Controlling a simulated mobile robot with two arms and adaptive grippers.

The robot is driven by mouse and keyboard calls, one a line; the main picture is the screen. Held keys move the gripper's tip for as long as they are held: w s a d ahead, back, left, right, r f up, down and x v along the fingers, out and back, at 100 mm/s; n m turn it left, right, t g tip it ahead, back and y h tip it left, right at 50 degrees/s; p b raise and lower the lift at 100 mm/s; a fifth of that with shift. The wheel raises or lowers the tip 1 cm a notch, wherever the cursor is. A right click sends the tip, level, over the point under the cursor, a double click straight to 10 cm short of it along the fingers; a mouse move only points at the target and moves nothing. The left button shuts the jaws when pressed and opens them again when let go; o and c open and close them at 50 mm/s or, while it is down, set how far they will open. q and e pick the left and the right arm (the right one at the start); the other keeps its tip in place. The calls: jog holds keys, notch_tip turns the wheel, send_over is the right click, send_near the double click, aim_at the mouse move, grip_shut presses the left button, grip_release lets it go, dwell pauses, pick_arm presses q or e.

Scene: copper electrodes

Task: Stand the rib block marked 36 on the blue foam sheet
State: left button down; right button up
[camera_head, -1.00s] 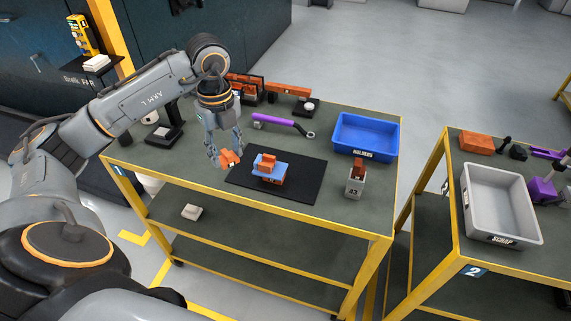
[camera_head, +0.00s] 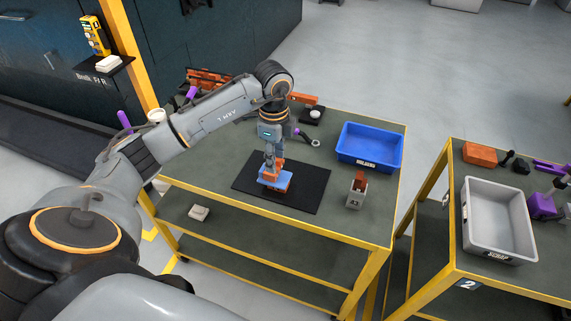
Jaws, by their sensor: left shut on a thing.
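A small orange block stands on the sheet. My left gripper (camera_head: 271,165) points down at this stack, its fingers shut on an orange block. The held block and the one on the sheet overlap in this view, so I cannot tell them apart or tell whether the held one touches the sheet. No mark 36 is readable. My right gripper is not in view.
A grey block marked 43 with an orange top (camera_head: 356,191) stands right of the mat. A blue bin (camera_head: 369,147) stands behind it. A second bench at the right carries a grey scrap bin (camera_head: 497,218). My left arm hides part of the bench's left side.

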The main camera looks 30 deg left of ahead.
aim_at(285, 180)
pick_arm(q)
jog(key=shift+w+d+f, duration=0.3)
jog(key=shift+w+f, duration=0.1)
jog(key=shift+f, duration=0.2)
jog(key=shift+w+d+f, duration=0.25)
jog(key=shift+w+f, duration=0.1)
jog(key=shift+f, duration=0.2)
jog(key=f, duration=0.1)
jog(key=f+p, duration=0.2)
jog(key=shift+w+d, duration=0.25)
jog(key=shift+d, duration=0.05)
jog(key=shift+f, duration=0.35)
jog(key=shift+a+f, duration=0.1)
jog(key=shift+f, duration=0.15)
jog(key=c, duration=0.8)
grip_release()
jog(key=shift+o, duration=0.2)
